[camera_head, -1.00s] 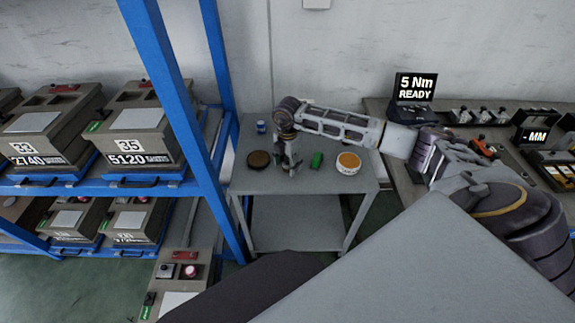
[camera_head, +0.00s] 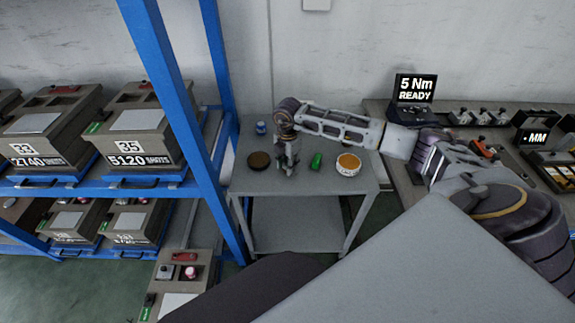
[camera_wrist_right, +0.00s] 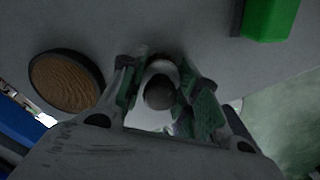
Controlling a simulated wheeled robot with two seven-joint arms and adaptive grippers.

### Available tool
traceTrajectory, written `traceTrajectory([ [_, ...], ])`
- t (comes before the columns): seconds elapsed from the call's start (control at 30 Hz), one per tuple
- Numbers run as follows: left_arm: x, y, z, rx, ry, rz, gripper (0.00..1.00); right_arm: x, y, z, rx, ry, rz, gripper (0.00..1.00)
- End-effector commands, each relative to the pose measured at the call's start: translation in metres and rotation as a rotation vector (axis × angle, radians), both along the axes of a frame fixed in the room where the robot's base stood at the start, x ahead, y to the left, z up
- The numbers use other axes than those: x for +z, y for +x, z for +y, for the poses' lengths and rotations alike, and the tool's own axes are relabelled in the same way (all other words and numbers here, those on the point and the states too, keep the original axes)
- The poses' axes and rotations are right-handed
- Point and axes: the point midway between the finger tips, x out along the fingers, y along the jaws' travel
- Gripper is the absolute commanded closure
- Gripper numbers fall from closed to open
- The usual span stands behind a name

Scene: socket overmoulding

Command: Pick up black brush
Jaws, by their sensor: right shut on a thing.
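My right gripper (camera_head: 288,168) is over the small grey table, its fingers pointing down. The right wrist view shows its green-padded fingers (camera_wrist_right: 165,100) closed around a small upright thing with a dark rounded end (camera_wrist_right: 159,92), apparently the black brush. A paler part shows behind that end. The fingers hide most of it, so I cannot tell whether it still touches the table. In the head view I cannot make it out separately from the gripper. My left gripper is not in view.
The grey table (camera_head: 310,184) also holds a brown-topped dark round container (camera_head: 258,160) to the gripper's left, a green block (camera_head: 316,161) to its right, a white tub (camera_head: 348,165) and a blue can (camera_head: 261,127). A blue rack (camera_head: 180,110) stands at left.

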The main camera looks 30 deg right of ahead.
Motion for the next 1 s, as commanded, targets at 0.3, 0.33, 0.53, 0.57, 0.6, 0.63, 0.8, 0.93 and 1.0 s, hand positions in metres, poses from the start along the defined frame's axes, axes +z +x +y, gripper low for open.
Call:
traceTrajectory([
  [0.3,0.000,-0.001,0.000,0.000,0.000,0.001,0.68,0.027,0.001,0.000,0.000,0.000,-0.003,0.92],
  [0.33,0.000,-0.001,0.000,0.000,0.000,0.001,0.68,0.031,0.001,0.000,0.000,0.000,-0.003,0.92],
  [0.53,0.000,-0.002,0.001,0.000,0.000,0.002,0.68,0.061,0.001,0.000,-0.001,0.001,-0.004,0.92],
  [0.57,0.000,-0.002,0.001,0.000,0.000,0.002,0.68,0.066,0.001,0.000,-0.001,0.001,-0.003,0.92],
  [0.6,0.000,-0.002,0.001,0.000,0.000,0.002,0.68,0.071,0.001,0.000,-0.001,0.000,-0.002,0.92],
  [0.63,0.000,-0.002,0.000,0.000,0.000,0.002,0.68,0.075,0.001,0.000,-0.001,0.000,-0.002,0.92],
  [0.8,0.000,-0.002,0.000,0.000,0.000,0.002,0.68,0.092,0.001,0.000,-0.001,0.000,-0.002,0.92],
  [0.93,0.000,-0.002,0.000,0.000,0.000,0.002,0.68,0.098,0.001,0.000,-0.001,0.001,-0.001,0.92],
  [1.0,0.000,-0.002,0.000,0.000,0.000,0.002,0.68,0.099,0.000,0.000,-0.001,0.001,-0.001,0.92],
])
